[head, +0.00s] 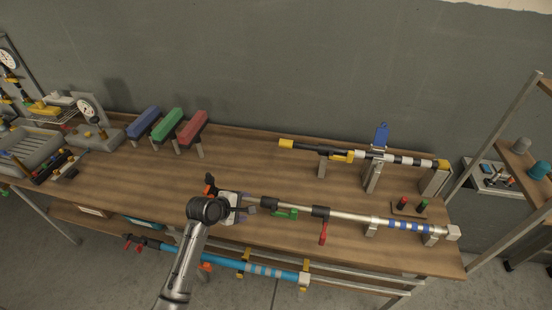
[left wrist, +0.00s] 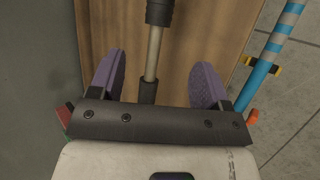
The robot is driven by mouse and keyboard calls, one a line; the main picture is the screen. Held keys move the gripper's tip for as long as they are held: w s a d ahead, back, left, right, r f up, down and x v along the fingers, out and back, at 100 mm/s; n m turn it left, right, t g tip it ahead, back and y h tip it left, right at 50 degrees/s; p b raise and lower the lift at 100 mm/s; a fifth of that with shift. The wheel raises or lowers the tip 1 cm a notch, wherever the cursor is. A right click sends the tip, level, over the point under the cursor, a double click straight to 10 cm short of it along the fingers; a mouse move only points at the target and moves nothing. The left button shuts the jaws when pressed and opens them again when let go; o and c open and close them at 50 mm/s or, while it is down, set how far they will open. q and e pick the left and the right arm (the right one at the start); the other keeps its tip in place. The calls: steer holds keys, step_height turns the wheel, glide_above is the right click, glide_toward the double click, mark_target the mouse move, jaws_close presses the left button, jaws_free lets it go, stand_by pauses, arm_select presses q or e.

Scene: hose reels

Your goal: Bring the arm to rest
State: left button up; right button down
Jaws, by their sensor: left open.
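My left arm (head: 180,270) reaches in from the bottom of the head view over the workbench. My left gripper (head: 243,207) is at the left end of a silver rod (head: 347,217) with black collars and blue bands. In the left wrist view the gripper (left wrist: 157,78) has its two purple-padded fingers wide apart. The rod (left wrist: 154,52) runs through the gap between them in that picture, with space on both sides. I cannot tell how far above it or around it the fingers are. My right gripper is not in view.
A black rod (head: 395,159) with a yellow tip lies on supports behind. Blue, green (head: 167,124) and red blocks stand on posts at the back left. A blue pole (head: 223,260) runs below the bench's front edge. The bench (head: 250,155) is bare in the back middle.

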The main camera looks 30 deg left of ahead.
arm_select(q)
steer(key=s+d+r+m+y, duration=0.4)
steer(key=s+r+m, duration=0.45)
steer(key=m, duration=1.05)
steer(key=s+d+f+m+g+h, duration=0.1)
steer(key=s+d+f+g, duration=0.15)
steer(key=s+f, duration=0.45)
steer(key=s+d+f+m+g, duration=0.15)
steer(key=s+d, duration=0.25)
steer(key=s, duration=0.7)
steer(key=s+d+f+g+h, duration=0.15)
steer(key=s+d+f, duration=0.3)
steer(key=s, duration=0.55)
step_height(320, 180, up, 20)
steer(key=a+p, duration=0.1)
steer(key=p, duration=1.9)
steer(key=shift+w+y, duration=0.35)
steer(key=shift+w, duration=0.05)
